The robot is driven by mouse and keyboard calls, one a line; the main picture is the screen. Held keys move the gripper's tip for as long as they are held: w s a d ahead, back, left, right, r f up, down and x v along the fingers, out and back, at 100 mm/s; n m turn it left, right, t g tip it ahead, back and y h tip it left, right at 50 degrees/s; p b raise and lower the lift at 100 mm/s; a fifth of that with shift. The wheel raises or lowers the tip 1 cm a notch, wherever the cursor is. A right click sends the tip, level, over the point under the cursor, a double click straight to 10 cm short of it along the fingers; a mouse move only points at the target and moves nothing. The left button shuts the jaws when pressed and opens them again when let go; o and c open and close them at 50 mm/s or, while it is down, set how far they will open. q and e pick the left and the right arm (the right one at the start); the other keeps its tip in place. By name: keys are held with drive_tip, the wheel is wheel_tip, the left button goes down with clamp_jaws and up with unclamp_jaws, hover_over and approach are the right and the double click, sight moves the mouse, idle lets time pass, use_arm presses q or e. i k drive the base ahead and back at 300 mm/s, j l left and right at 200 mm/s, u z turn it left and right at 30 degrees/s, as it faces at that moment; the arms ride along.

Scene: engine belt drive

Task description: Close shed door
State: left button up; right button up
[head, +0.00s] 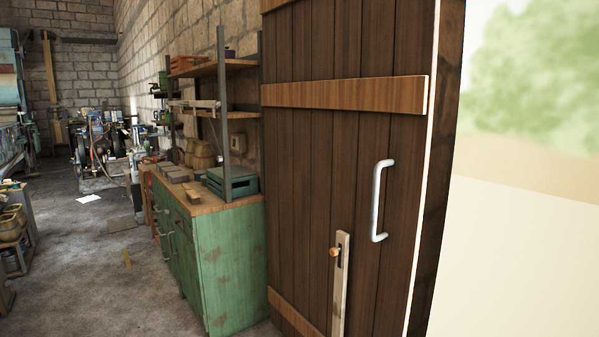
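The shed door (315,160) is dark brown vertical planks with lighter wooden cross battens. It stands open, swung inward beside the green cabinet, with bright outdoors showing to the right of its edge. A white handle (377,200) is fixed upright near the door's right edge. Lower down is a pale wooden strip (340,290) with a small round wooden knob (334,252). The door's bottom edge is out of the picture. Neither of my grippers is in view.
A worn green cabinet (232,265) with a wooden top stands left of the door, with shelves (213,70) above. An engine (95,140) stands at the far back. The grey concrete floor (85,285) is mostly clear. Benches line the left edge.

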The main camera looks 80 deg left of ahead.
sight(347, 88)
drive_tip(key=k+u, duration=0.15)
drive_tip(key=u, duration=2.3)
drive_tip(key=i+j, duration=0.2)
drive_tip(key=i, duration=0.3)
drive_tip(key=i+j+u, duration=0.1)
drive_tip(key=i, duration=0.4)
drive_tip(key=j, duration=0.1)
